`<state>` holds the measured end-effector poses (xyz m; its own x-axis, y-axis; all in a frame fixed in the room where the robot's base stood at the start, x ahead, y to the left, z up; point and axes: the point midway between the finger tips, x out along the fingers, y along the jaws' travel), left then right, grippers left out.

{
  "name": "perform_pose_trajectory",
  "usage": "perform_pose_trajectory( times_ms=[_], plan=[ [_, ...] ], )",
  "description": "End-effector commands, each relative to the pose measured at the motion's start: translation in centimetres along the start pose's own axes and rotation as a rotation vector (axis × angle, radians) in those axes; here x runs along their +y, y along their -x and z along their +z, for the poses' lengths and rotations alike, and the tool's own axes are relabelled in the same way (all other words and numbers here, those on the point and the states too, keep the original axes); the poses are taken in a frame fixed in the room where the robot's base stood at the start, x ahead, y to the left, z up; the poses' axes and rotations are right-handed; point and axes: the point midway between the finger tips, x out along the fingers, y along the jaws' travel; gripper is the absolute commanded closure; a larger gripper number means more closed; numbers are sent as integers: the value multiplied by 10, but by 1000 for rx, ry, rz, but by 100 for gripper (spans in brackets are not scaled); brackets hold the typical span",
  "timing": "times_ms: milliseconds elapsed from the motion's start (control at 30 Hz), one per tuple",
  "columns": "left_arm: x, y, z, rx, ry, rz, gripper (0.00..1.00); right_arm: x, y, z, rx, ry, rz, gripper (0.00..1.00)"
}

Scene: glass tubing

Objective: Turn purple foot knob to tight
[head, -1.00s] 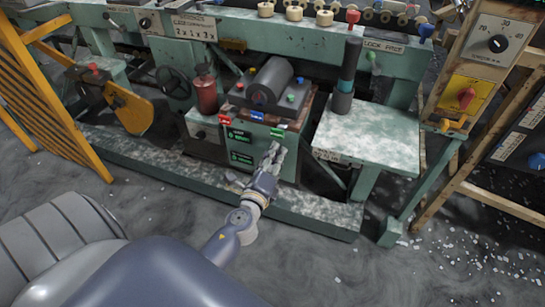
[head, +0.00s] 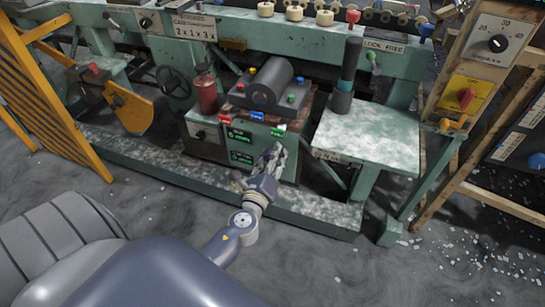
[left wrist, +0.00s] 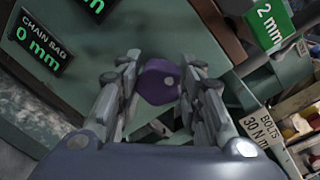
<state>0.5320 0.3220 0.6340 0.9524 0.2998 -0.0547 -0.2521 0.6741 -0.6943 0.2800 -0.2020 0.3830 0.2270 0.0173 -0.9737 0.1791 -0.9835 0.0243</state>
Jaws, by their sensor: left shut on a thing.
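The purple foot knob (left wrist: 158,82) shows in the left wrist view, with a faceted rim and a small pale spot at its middle. It sits between the two fingers of my left gripper (left wrist: 160,90), which is shut on it from both sides. In the head view my left gripper (head: 272,158) is at the front of the green machine block (head: 205,148), low down, and hides the knob there. My right gripper is in neither view.
A dark sign (left wrist: 40,40) reads "CHAIN SAG 0 mm", and a green tag (left wrist: 268,22) reads "2 mm". A bin labelled bolts (left wrist: 258,128) is at right. A pale worktable (head: 365,135) stands right of the block.

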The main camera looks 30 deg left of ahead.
Motion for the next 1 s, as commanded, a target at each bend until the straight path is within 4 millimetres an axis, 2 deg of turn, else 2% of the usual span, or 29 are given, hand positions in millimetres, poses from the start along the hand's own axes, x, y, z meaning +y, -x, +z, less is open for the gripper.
perform_pose_trajectory(
  times_ms=[67,100,167,200,500,633,767,1000],
  plan=[
    [0,0,-2,4,-3,-1,89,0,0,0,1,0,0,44],
    [0,0,-2,4,-3,-1,61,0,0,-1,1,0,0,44],
    [0,0,-2,4,-3,-1,47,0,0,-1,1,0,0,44],
    [0,0,-1,3,-3,-1,44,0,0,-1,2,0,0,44],
    [0,1,-1,2,-1,0,44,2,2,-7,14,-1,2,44],
    [1,9,-1,3,-1,1,44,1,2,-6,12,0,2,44],
    [1,30,-2,5,-1,1,44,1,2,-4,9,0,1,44],
    [1,80,-2,7,-4,2,44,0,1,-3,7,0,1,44]
  ],
)
